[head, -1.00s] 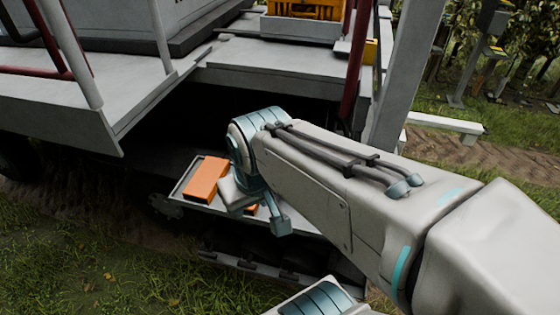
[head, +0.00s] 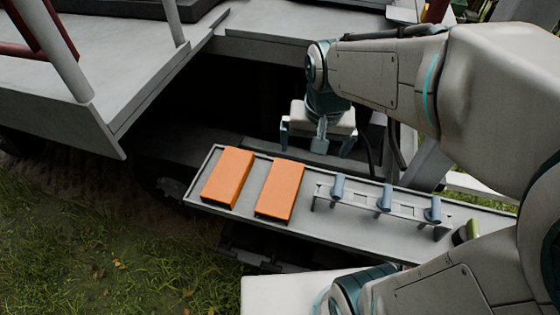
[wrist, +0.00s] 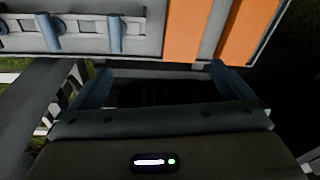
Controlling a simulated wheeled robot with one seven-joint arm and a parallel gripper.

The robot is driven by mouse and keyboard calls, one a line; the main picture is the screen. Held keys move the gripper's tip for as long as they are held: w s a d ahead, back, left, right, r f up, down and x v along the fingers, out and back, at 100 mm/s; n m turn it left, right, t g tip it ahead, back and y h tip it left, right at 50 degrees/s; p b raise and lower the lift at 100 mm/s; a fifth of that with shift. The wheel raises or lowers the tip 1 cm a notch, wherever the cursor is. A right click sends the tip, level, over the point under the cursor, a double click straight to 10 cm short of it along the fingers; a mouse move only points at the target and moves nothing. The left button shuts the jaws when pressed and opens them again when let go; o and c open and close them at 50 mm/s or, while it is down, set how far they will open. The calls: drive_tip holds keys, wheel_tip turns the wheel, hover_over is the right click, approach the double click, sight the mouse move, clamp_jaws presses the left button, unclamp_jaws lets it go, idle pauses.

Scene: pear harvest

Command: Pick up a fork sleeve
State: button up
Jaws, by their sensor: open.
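Two orange oblong blocks, which look like the fork sleeves, lie side by side on a grey tray (head: 333,222). The left one (head: 229,177) is near the tray's left end, and the right one (head: 280,188) is beside it. Both show in part at the top of the wrist view, one near the middle (wrist: 195,30) and one to its right (wrist: 248,32). My gripper (head: 317,147) hangs behind the tray, up and right of the right block. Its fingers are apart with nothing between them, as the wrist view also shows (wrist: 161,68).
A small rack (head: 372,208) with three blue-grey cylinders (head: 384,198) stands on the tray right of the blocks. A green-tipped item (head: 472,229) lies near the tray's right end. The grey platform deck (head: 75,92) overhangs at left; grass is in front.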

drive_tip(key=w+a+f+m+g+b, duration=0.25)
drive_tip(key=w+a+f, duration=0.3)
drive_tip(key=f, duration=0.35)
drive_tip(key=b, duration=0.1)
hover_over(281, 185)
drive_tip(key=shift+n+t, duration=0.25)
drive_tip(key=shift+t, duration=0.1)
drive_tip(key=f, duration=0.8)
drive_tip(key=shift+s+a, duration=0.15)
drive_tip(key=shift+s, duration=0.1)
drive_tip(key=shift+w+f, duration=0.15)
drive_tip(key=shift+f, duration=3)
drive_tip(key=shift+c, duration=0.3)
drive_tip(key=c, duration=0.9)
